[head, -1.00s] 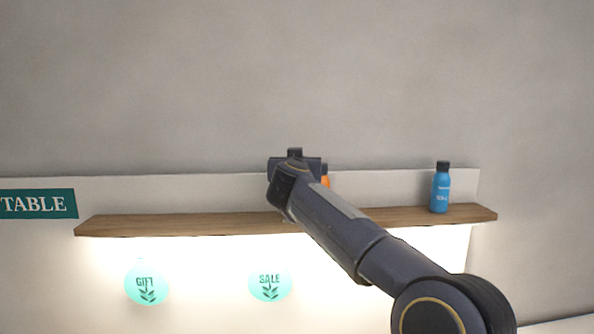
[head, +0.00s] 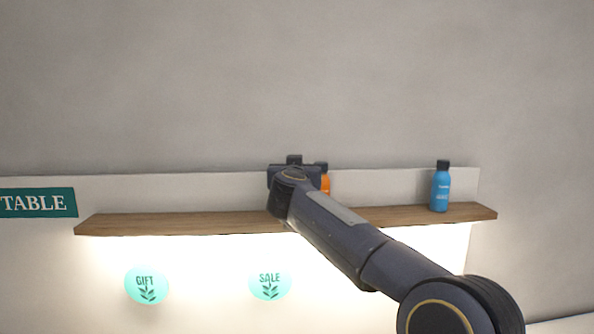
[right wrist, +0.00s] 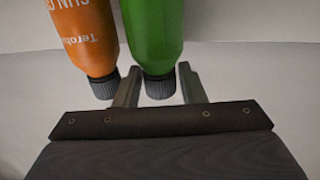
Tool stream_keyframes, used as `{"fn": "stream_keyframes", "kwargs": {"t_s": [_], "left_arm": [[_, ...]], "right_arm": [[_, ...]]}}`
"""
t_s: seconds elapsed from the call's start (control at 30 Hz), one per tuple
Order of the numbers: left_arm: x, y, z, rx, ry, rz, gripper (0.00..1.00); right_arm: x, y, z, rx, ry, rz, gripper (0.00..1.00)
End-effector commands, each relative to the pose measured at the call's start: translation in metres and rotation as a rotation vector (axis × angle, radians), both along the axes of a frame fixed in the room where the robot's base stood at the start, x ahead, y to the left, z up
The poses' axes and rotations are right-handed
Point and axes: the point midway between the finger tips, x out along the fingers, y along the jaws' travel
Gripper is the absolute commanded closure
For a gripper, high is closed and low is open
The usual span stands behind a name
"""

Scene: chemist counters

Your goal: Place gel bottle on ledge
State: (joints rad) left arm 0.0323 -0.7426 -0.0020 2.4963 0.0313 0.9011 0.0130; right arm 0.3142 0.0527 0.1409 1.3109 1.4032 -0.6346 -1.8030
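A green bottle (right wrist: 152,32) with a dark ribbed cap shows upside down in the right wrist view. The fingers of my right gripper (right wrist: 158,80) are apart, one on each side of its cap and shoulder; whether they press on it I cannot tell. An orange bottle (right wrist: 88,35), lettered "SUN G…", is just left of it. In the head view the orange bottle (head: 326,184) shows beside my right gripper (head: 294,172), above the wooden ledge (head: 170,223). The green bottle is hidden there. My left gripper is not in view.
A blue bottle (head: 440,188) with a black cap stands upright near the ledge's right end. The left part of the ledge is bare. A teal "TABLE" sign (head: 38,204) is on the left, and round "GIFT" (head: 147,285) and "SALE" (head: 269,285) signs are below the ledge.

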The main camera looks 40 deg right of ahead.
Motion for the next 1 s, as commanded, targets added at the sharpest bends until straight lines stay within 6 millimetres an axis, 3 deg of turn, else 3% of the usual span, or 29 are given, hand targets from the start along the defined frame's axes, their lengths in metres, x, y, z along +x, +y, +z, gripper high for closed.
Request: {"fn": "stream_keyframes", "kwargs": {"t_s": [0.5,1.0], "left_arm": [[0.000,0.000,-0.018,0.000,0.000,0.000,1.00],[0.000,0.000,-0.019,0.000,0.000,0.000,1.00]], "right_arm": [[-0.065,0.076,-0.001,0.000,-0.003,0.003,0.63],[-0.075,0.090,0.001,-0.007,-0.014,0.017,0.63]]}}
